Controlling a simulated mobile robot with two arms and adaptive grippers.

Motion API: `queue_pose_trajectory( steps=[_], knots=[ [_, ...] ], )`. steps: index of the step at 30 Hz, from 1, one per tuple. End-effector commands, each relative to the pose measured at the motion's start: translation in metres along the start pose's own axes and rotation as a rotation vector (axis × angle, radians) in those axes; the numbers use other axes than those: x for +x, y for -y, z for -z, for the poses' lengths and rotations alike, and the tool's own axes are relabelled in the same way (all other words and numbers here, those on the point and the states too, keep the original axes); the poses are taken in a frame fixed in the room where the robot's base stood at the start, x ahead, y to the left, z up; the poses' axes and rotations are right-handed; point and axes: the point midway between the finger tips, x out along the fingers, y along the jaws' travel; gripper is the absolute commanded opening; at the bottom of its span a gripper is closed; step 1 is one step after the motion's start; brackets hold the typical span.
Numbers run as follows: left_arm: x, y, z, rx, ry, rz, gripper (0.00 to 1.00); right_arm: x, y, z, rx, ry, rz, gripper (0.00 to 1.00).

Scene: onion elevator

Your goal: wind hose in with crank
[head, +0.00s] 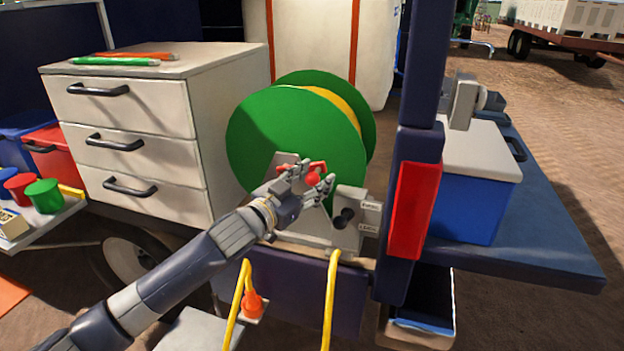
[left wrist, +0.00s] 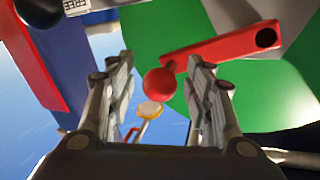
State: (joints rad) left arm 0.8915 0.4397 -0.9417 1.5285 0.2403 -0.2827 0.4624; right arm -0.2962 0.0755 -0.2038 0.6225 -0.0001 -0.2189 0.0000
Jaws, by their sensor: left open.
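A green hose reel (head: 280,130) with yellow hose wound between its discs stands on a grey mount in the middle of the head view. Its red crank arm (left wrist: 220,48) ends in a round red knob (left wrist: 160,82). My left gripper (head: 318,180) is at the crank on the reel's front. In the left wrist view the open fingers (left wrist: 160,85) have the knob between their tips, with gaps on the sides, so they do not appear to grip it. Yellow hose (head: 329,300) hangs down below the mount. My right gripper is not in view.
A white drawer cabinet (head: 135,140) stands left of the reel. A dark blue post (head: 412,150) with a red box (head: 413,210) is close on the right. A blue cooler (head: 470,190) sits beyond it. An orange fitting (head: 253,304) is below.

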Motion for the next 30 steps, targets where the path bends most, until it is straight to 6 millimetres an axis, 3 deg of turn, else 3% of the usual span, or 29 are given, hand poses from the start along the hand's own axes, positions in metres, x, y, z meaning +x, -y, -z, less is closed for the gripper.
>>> queue_pose_trajectory(
  steps=[2, 8, 20, 30],
  knots=[
    [0.0, 0.0, 0.0, 0.0, 0.0, 0.0, 0.45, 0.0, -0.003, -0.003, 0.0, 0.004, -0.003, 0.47],
    [0.0, 0.0, 0.0, 0.0, 0.0, 0.0, 0.0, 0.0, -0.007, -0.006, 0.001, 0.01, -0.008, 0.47],
    [0.0, -0.002, -0.003, 0.045, 0.016, -0.003, 0.0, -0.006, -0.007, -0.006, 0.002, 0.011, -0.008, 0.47],
    [0.001, -0.009, -0.024, 0.266, 0.091, -0.02, 0.0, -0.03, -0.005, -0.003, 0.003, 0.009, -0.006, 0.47]
  ],
)
